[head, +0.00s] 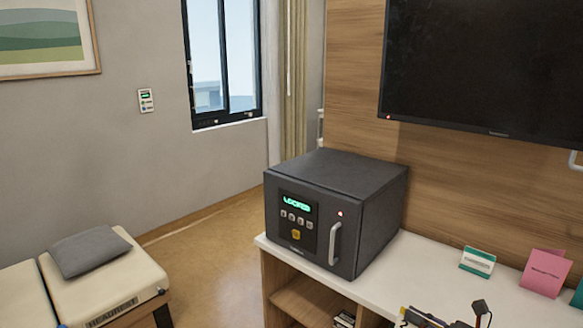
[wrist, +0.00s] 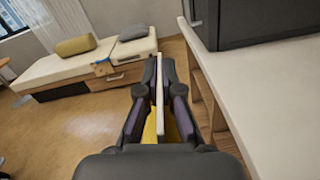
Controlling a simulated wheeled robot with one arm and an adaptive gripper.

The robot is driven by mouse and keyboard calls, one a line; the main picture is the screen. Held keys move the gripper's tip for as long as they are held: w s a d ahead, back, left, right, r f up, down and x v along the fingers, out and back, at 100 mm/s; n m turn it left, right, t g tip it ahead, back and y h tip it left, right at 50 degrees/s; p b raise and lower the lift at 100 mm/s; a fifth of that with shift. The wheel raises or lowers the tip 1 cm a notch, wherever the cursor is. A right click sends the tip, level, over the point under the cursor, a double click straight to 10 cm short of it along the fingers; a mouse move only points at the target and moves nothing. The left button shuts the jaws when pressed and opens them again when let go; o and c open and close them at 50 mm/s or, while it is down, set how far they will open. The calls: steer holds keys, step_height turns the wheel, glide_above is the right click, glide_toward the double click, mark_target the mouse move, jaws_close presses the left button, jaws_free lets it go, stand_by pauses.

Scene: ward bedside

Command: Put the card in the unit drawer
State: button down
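In the wrist view my gripper (wrist: 159,64) has its two dark fingers close together on a thin, pale, flat piece (wrist: 160,92) seen edge-on. It looks like the card; its face is hidden from this angle. The gripper is beside the white counter, over the floor.
A dark safe (head: 370,218) reading "LOCKED" stands on the white counter (head: 425,262). A green-and-white card (head: 477,262) and a pink folded card (head: 545,272) stand to its right. A grey cushion (head: 89,251) lies on the couch. Floor (head: 205,250) between couch and counter is clear.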

steer(key=w+a+r+n+g+y+p, duration=0.1)
steer(key=w+a+r+p, duration=0.3)
steer(key=w+a, duration=0.6)
steer(key=shift+w+a+n+g+y+p, duration=0.25)
steer(key=shift+w+g+p, duration=0.25)
steer(key=shift+w+p, duration=0.65)
steer(key=shift+s+r, duration=0.1)
steer(key=shift+s, duration=0.15)
steer(key=shift+d, duration=0.15)
